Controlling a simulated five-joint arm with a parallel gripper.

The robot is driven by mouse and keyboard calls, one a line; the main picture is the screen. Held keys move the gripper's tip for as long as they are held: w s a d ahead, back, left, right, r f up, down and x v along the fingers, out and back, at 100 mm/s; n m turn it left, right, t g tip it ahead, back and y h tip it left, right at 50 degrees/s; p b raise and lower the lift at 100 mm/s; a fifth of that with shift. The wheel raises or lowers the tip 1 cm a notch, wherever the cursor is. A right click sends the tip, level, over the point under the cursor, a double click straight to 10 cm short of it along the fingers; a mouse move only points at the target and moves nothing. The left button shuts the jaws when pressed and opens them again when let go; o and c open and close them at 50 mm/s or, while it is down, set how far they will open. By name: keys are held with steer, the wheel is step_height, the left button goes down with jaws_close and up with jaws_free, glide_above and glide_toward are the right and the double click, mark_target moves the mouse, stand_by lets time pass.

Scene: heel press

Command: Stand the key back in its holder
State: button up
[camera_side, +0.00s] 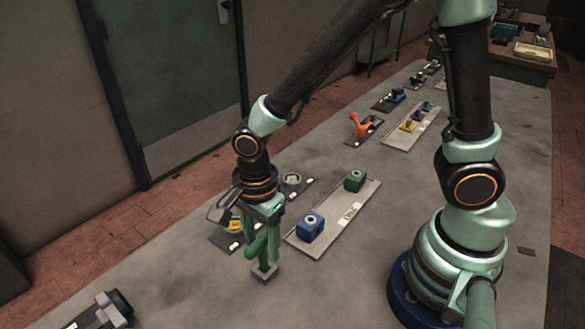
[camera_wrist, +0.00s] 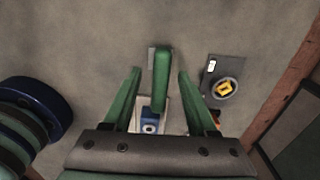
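My gripper (camera_wrist: 160,70) has two green fingers set well apart, pointing down over the grey table. A green bar (camera_wrist: 161,82) shows between them in the wrist view, with gaps on both sides. A small grey block (camera_side: 265,273) sits below the fingers in the side view. A grey patch, perhaps this block, shows beside the bar's far end in the wrist view (camera_wrist: 151,58). The bar may be the key and the block its holder, but I cannot tell for sure. The fingers partly hide the bar in the side view, and its contact with the block is unclear.
A pale tray (camera_side: 337,221) behind the gripper holds a blue block (camera_side: 310,227) and a green block (camera_side: 355,180). A dark plate (camera_wrist: 213,70) bears a ring with a yellow piece (camera_wrist: 224,88). An orange object (camera_side: 360,126) stands farther back. The table front is mostly clear.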

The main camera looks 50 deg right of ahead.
step_height(320, 180, up, 12)
stand_by(0.8)
steer(key=shift+r, duration=0.1)
steer(key=d+r+n+t, duration=0.2)
steer(key=d+r+n, duration=0.1)
steer(key=d+n, duration=0.4)
steer(key=d+r+n+t, duration=0.2)
steer(key=d+n+t, duration=0.1)
steer(key=d+n, duration=0.5)
steer(key=shift+s+r+n+t, duration=0.3)
steer(key=shift+r+n, duration=0.1)
steer(key=shift+n, duration=1.1)
